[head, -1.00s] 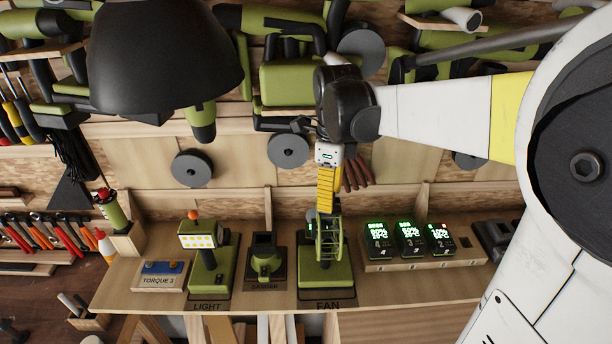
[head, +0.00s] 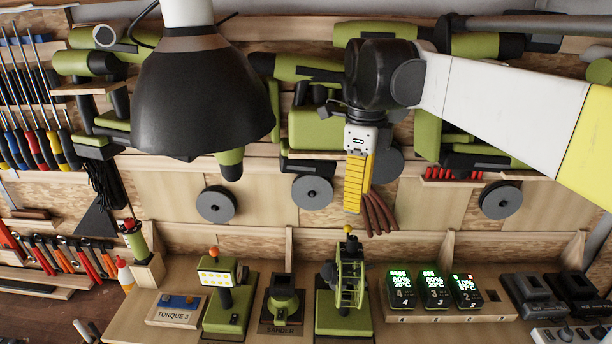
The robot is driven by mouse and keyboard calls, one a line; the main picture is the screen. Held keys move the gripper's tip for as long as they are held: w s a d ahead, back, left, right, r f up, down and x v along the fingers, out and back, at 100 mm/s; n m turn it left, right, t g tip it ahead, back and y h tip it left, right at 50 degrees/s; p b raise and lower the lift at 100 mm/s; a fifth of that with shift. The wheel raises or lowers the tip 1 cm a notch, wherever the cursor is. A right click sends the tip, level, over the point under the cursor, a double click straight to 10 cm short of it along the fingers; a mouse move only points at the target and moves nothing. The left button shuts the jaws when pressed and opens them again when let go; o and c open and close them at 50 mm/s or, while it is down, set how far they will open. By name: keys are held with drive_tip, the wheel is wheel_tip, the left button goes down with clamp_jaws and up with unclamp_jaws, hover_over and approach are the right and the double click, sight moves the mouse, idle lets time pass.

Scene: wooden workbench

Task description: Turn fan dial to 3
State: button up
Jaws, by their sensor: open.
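The fan (head: 345,285) stands on the bench shelf right of centre, green with a round cage and a dark front plate. A small yellow-orange knob (head: 347,229) sits on its top; dial markings cannot be read. My gripper (head: 353,206) points down above the fan, with its yellow ribbed fingers seen nearly edge-on. It is open and holds nothing visible. In the picture its tips end a little above the knob, with a small gap between. The exact depth between them is unclear.
Left of the fan stand the sander base (head: 283,302), the light (head: 225,300) and the torque box (head: 178,308). Battery chargers (head: 433,290) stand to the right. A black lamp shade (head: 200,95) hangs at upper left. Brown gloves (head: 378,214) hang behind my gripper.

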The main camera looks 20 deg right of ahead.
sight(353, 238)
drive_tip(key=m+p, duration=0.3)
drive_tip(key=m, duration=0.9)
drive_tip(key=f+m+p, duration=0.1)
drive_tip(key=m+p, duration=0.2)
drive_tip(key=m, duration=0.9)
drive_tip(key=m+p, duration=0.4)
drive_tip(key=m, duration=0.7)
drive_tip(key=shift+f+m, duration=0.4)
wheel_tip(353, 238, down, 10)
drive_tip(key=shift+f+p, duration=0.15)
drive_tip(key=shift+p, duration=0.3)
